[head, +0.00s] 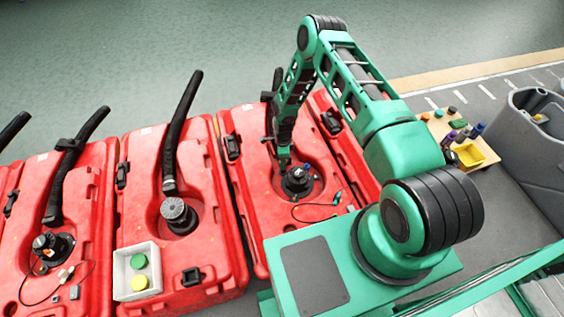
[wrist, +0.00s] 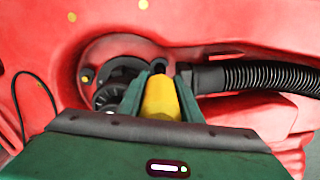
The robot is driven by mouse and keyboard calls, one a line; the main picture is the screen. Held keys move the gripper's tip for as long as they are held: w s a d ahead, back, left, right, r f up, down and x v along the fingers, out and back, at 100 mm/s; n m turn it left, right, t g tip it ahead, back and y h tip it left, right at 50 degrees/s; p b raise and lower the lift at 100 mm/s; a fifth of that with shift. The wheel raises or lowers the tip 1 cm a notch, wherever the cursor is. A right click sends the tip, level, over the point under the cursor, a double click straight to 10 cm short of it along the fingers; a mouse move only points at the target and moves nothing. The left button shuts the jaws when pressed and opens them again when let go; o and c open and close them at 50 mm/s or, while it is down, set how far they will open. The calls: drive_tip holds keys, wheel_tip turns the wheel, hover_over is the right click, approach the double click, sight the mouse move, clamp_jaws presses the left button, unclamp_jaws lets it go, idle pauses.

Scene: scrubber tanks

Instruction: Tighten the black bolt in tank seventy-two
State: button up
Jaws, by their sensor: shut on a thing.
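Several red tanks stand in a row in the head view; I cannot read their numbers. My arm reaches over the tank (head: 258,212) right of the middle. My gripper (head: 284,156) is low over that tank's round recess, close to its black fitting (head: 298,182). In the wrist view my gripper (wrist: 160,95) is shut on a yellow tool (wrist: 160,98), whose tip points at the recess. The black fitting (wrist: 112,94) is left of the fingers. A small dark piece (wrist: 184,68) shows just past the tool's tip; I cannot tell if they touch. I cannot single out the black bolt.
A black hose (wrist: 260,76) runs right from the recess. A loose cable (head: 318,204) lies on the same tank. A white box (head: 122,282) with green and yellow buttons sits on a neighbouring tank. A small board (head: 480,150) with coloured items and a grey bin (head: 530,135) stand at right.

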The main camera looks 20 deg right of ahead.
idle(0.3)
drive_tip(key=shift+r, duration=2.55)
